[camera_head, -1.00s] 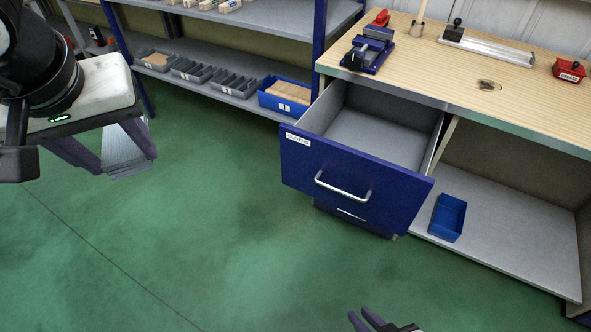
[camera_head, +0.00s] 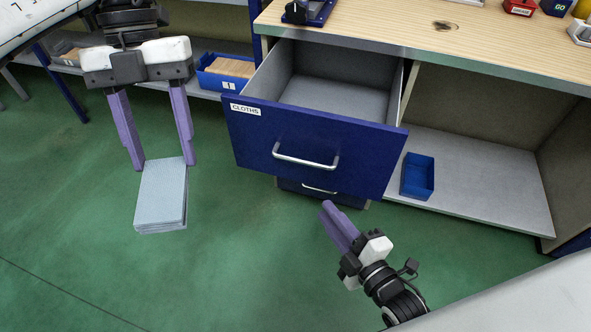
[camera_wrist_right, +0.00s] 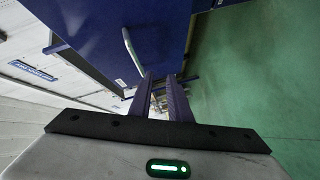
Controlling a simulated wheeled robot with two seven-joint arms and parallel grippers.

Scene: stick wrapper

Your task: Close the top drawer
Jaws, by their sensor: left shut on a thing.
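The top drawer (camera_head: 300,150) is blue, labelled "CLOTHS", and pulled well out of the bench. Its grey inside (camera_head: 335,97) looks empty. Its silver handle (camera_head: 306,158) is on the front and also shows in the right wrist view (camera_wrist_right: 131,50). My left gripper (camera_head: 164,163) is shut on a folded pale blue cloth stack (camera_head: 162,195), held left of the drawer. My right gripper (camera_head: 326,206) is below and in front of the drawer front, apart from the handle. Its fingers (camera_wrist_right: 160,78) are close together with a narrow gap and hold nothing.
The wooden bench top (camera_head: 400,40) is above the drawer. A lower drawer (camera_head: 318,190) is below it. A blue bin (camera_head: 417,176) stands on the shelf at right. Another blue bin (camera_head: 207,78) is on the rack behind my left gripper. The green floor in front is clear.

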